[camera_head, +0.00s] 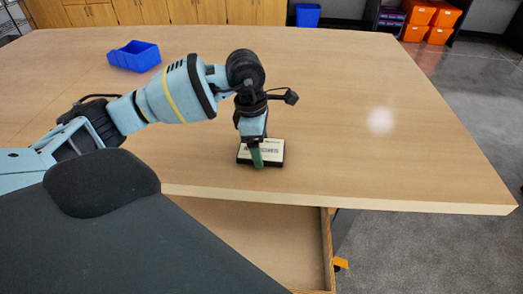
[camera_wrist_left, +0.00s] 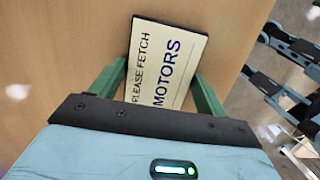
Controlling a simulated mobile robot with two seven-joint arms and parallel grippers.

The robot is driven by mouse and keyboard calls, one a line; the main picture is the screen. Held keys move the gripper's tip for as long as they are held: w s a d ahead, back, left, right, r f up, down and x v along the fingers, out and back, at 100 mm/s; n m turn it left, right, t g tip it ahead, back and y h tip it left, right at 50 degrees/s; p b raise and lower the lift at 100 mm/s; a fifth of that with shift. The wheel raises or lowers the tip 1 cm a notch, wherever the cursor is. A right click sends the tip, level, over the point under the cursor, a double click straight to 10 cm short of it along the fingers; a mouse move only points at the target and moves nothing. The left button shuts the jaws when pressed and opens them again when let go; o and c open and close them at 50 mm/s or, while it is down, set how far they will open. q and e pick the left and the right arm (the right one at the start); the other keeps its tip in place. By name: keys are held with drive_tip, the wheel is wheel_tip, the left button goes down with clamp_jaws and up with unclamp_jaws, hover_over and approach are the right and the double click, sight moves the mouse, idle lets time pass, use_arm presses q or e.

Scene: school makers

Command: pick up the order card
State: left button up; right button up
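The order card (camera_head: 270,147) is a cream plate with a black edge, on the wooden table near its front edge. In the left wrist view the card (camera_wrist_left: 165,70) reads "PLEASE FETCH MOTORS". My left gripper (camera_head: 257,156) points down over the card, with one green finger in front of its near side. In the left wrist view my left gripper (camera_wrist_left: 160,72) has a green finger on each side of the card, both tips close to its edges. Whether they press on it cannot be told. My right gripper is not in view.
A blue bin (camera_head: 134,56) stands at the back left of the table (camera_head: 350,130). The tabletop right of the card is clear. An open wooden space (camera_head: 250,230) shows below the table's front edge. Orange bins (camera_head: 430,20) and a blue bin (camera_head: 307,15) are beyond the table.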

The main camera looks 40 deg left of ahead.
sight(264, 149)
use_arm(q)
drive_tip(key=c, duration=0.5)
drive_tip(key=shift+r, duration=0.15)
drive_tip(key=shift+r, duration=0.5)
wheel_tip(264, 149, up, 2)
drive_tip(key=shift+r, duration=0.2)
drive_tip(key=s+d, duration=0.3)
drive_tip(key=d, duration=0.4)
drive_tip(key=s+d+r+b, duration=0.1)
drive_tip(key=s+d, duration=0.3)
drive_tip(key=d, duration=0.3)
drive_tip(key=shift+d+r, duration=0.15)
drive_tip(key=shift+d, duration=0.05)
